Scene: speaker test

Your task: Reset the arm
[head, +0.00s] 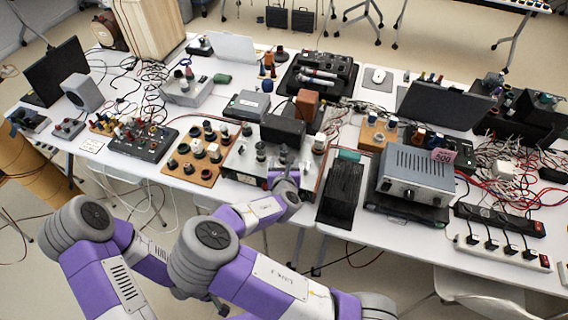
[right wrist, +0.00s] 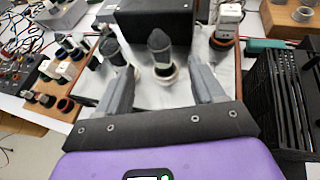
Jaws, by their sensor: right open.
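My right gripper (head: 283,165) is over the front part of a pale metal board in the middle of the table. In the right wrist view the same gripper (right wrist: 162,82) has its two grey fingers spread apart. A dark-capped knob (right wrist: 160,50) on a light base stands between and beyond the fingers, and I cannot tell whether they touch it. Another dark-capped knob (right wrist: 112,52) is beside the left finger. Nothing is visibly held.
A black box (head: 283,130) stands behind the gripper. A wooden board with knobs (head: 183,172) is to its left. A black slotted box (head: 342,190) and a grey power unit (head: 416,175) are to its right. Cables crowd both table ends.

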